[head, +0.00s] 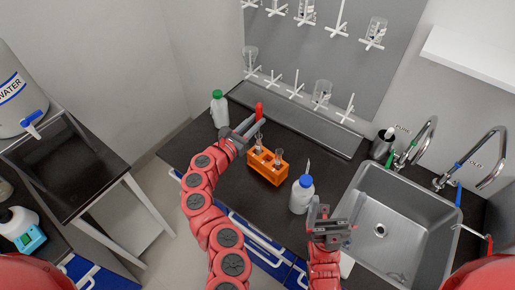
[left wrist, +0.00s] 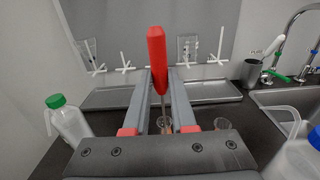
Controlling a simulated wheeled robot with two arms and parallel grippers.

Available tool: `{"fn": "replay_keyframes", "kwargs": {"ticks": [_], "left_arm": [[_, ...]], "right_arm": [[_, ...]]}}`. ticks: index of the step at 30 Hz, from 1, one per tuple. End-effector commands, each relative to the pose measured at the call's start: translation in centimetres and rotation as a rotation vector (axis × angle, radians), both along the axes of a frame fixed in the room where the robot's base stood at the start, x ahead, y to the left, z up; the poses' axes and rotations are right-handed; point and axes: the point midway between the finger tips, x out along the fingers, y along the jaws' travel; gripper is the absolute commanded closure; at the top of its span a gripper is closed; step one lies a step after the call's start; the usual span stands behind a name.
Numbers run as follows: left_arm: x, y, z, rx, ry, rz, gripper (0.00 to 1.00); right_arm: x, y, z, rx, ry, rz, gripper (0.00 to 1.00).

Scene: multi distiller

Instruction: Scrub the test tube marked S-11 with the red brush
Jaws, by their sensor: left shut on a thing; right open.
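The red brush (head: 259,109) is upright in my left gripper (head: 249,124), with its red handle above the jaws. In the left wrist view, the red handle (left wrist: 157,55) stands between the fingers of the left gripper (left wrist: 158,80), and its thin stem runs down toward a glass tube mouth (left wrist: 163,121). I cannot tell whether the bristles are inside the tube. No S-11 marking is readable. My right gripper (head: 330,222) is open and empty above the counter's front, left of the sink.
A green-capped bottle (head: 218,108) stands left of my left gripper. A blue-capped wash bottle (head: 302,194) stands between the rack and my right gripper. The sink (head: 405,235) is at right. A pegboard with glassware (head: 320,50) rises behind a grey tray (head: 300,122).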

Motion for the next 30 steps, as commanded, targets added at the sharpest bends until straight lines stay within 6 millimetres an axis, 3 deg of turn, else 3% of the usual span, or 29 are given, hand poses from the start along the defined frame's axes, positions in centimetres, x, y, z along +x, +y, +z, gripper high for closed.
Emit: {"fn": "replay_keyframes", "kwargs": {"ticks": [1,24,30], "left_arm": [[0.0,0.0,1.2,0.000,0.000,0.000,1.00],[0.0,0.0,9.6,0.000,0.000,0.000,1.00],[0.0,-0.1,11.6,0.001,-0.001,-0.002,1.00]], "right_arm": [[0.0,0.0,1.1,0.000,0.000,0.000,0.00],[0.0,0.0,9.2,0.000,0.000,0.000,0.00],[0.0,0.0,10.3,0.000,0.000,0.000,0.00]]}}
